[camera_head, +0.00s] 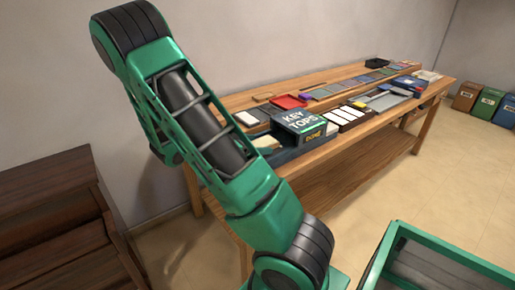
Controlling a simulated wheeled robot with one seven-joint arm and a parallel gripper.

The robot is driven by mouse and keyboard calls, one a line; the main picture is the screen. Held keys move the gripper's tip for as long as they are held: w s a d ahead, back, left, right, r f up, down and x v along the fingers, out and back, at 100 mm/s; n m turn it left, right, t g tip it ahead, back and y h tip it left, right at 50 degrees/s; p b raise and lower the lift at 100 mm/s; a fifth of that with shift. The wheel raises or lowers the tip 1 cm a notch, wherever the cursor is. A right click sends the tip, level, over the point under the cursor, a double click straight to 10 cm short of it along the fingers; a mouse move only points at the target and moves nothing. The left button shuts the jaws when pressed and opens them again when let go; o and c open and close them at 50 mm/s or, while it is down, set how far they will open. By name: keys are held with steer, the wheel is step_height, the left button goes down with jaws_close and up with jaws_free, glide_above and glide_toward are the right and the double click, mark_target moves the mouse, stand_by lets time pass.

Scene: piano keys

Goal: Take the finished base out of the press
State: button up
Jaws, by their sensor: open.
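I cannot pick out the press or a finished base with certainty. A long wooden workbench (349,144) runs from the middle to the right, with many small items on it. A dark box lettered "KEY TOPS" (300,122) stands near its close end, partly beside my green arm. A blue item (404,91) sits toward the far end, too small to identify. My arm rises across the left and middle of the view and hides part of the bench's near end. My gripper is out of the frame.
A red tray (288,102), a dark holder with white strips (346,117) and a row of coloured flat pieces lie on the bench. A dark wooden piece of furniture (50,215) stands at left. Labelled bins (487,103) stand at far right.

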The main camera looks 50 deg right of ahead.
steer(key=c, duration=1.2)
steer(key=shift+r, duration=0.15)
